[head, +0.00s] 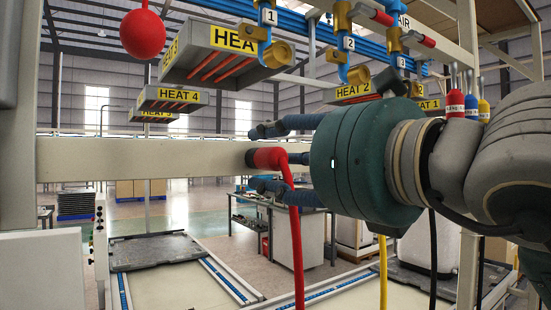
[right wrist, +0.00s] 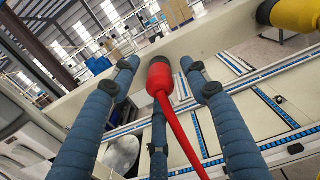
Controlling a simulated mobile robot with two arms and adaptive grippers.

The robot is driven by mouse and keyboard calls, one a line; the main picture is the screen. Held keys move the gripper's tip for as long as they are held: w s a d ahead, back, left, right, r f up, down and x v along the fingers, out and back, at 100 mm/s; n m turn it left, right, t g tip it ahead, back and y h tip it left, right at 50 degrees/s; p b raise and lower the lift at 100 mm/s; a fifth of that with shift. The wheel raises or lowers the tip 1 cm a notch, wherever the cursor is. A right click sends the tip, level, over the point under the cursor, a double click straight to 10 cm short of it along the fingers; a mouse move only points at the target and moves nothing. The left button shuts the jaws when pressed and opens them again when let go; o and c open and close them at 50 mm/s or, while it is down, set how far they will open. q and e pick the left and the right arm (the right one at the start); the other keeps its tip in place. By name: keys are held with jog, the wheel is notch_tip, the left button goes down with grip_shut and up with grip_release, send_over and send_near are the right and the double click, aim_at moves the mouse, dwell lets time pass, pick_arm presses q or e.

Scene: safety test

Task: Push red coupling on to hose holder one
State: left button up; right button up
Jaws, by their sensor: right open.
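The red coupling (head: 266,157) is at the front face of the beige horizontal beam (head: 140,158), with its red hose (head: 297,240) hanging down. In the right wrist view the coupling (right wrist: 160,78) points its end at the beam, where a dark ring shows; I cannot tell how far it sits on a holder. My right gripper (head: 257,157) is open. Its blue fingers are spread around the coupling, apart from it in the right wrist view (right wrist: 158,64). The hose holder itself is mostly hidden. My left gripper is not in view.
A yellow coupling (right wrist: 296,13) is at the beam to the right, and a yellow hose (head: 383,270) hangs there. Blue pipes with number tags (head: 268,16) and brass fittings run above. A red ball (head: 142,34) hangs at upper left. The beam's left part is clear.

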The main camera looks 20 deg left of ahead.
jog(key=v, duration=1.2)
